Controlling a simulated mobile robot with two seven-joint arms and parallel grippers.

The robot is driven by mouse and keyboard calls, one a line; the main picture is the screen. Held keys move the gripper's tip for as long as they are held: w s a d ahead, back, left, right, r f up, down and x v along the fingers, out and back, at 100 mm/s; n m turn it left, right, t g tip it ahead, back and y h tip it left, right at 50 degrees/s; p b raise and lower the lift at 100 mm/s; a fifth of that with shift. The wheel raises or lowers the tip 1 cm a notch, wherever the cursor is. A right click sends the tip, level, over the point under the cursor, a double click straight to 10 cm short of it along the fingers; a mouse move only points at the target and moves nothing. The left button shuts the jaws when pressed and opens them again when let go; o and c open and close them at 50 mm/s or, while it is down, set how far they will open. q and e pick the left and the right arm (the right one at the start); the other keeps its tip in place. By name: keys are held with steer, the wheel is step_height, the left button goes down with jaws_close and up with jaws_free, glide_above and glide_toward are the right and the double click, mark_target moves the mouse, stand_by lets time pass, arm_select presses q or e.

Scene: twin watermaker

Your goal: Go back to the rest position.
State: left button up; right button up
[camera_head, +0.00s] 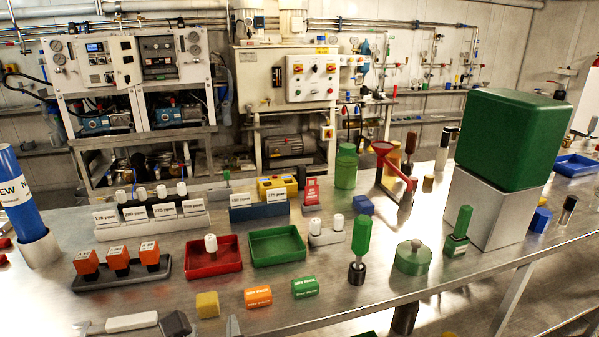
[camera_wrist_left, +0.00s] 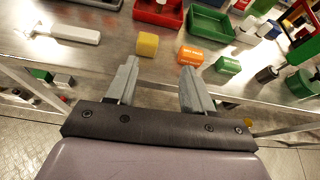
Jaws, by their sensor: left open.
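My left gripper (camera_head: 204,326) shows only by its fingertips at the bottom edge of the head view. In the left wrist view its two grey fingers (camera_wrist_left: 158,76) are apart with nothing between them. The cube stands on the metal table (camera_head: 340,290), apart from the fingers. My right gripper is in neither view.
A white-handled tool (camera_head: 131,322) lies left of the fingers. Orange (camera_head: 258,296) and green (camera_head: 305,287) labelled blocks lie to the right. Red (camera_head: 214,258) and green (camera_head: 277,246) trays stand behind. A large green-topped box (camera_head: 512,140) stands at the right.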

arm_select(q)
step_height(320, 180, down, 16)
steer(key=s+n+g+h, duration=0.1)
steer(key=n+g+h, duration=0.15)
steer(key=n, duration=0.45)
steer(key=s+r+n+g+h, duration=0.1)
steer(key=n+h, duration=0.2)
steer(key=n, duration=0.3)
steer(key=s+a+f+n, duration=0.8)
steer(key=f+n, duration=0.2)
steer(key=n, duration=0.6)
steer(key=shift+s+n+t, duration=0.4)
steer(key=shift+t, duration=0.05)
steer(key=shift+c, duration=0.9)
